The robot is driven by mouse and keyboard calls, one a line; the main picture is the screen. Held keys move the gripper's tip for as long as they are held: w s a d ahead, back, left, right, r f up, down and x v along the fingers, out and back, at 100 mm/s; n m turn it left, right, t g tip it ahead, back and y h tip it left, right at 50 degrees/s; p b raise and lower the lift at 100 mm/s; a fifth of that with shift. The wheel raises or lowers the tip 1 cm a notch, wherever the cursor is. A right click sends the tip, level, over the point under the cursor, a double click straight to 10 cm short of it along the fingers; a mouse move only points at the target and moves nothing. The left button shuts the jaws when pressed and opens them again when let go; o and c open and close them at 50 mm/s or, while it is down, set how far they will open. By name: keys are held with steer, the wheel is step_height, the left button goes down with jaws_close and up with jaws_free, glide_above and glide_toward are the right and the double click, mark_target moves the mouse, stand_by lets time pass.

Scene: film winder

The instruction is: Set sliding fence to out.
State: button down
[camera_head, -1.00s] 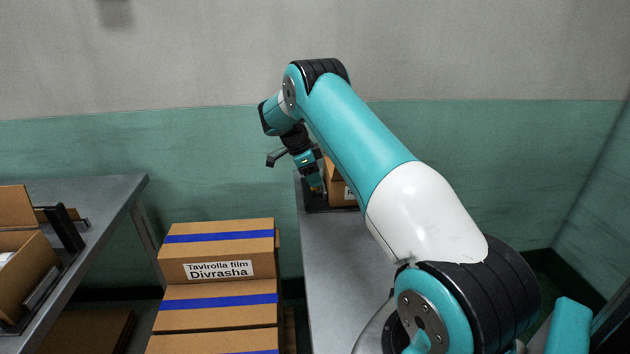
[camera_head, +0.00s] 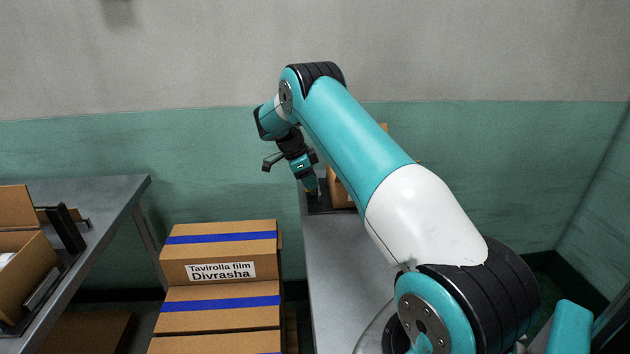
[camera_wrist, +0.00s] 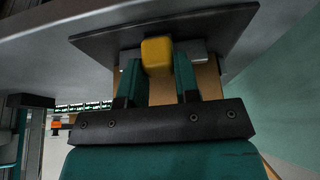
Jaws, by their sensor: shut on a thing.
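My gripper (camera_head: 311,188) reaches down to the black plate (camera_head: 320,209) at the far end of the right bench. In the wrist view, the fingers of my gripper (camera_wrist: 158,68) stand on either side of a yellow block-shaped knob (camera_wrist: 157,53) and are shut on it. A pale grey bar (camera_wrist: 197,49), seemingly the sliding fence, shows on both sides behind the knob, against the black plate (camera_wrist: 235,32). My fingers and the knob hide its middle. In the head view, my arm and gripper hide most of the fence, so its position is unclear.
A brown carton (camera_head: 342,193) stands on the right bench (camera_head: 340,270), partly behind my arm. Stacked film cartons (camera_head: 220,238) stand left of this bench. A left table (camera_head: 105,195) holds an open carton (camera_head: 22,275) and a black upright piece (camera_head: 66,228). The bench's near part is clear.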

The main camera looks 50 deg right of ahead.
steer(key=shift+w+a, duration=0.3)
steer(key=shift+a, duration=0.05)
steer(key=c, duration=0.8)
jaws_free()
steer(key=shift+w+a, duration=0.1)
steer(key=shift+c, duration=0.2)
steer(key=p+v, duration=1.3)
steer(key=v, duration=0.4)
steer(key=shift+r, duration=0.3)
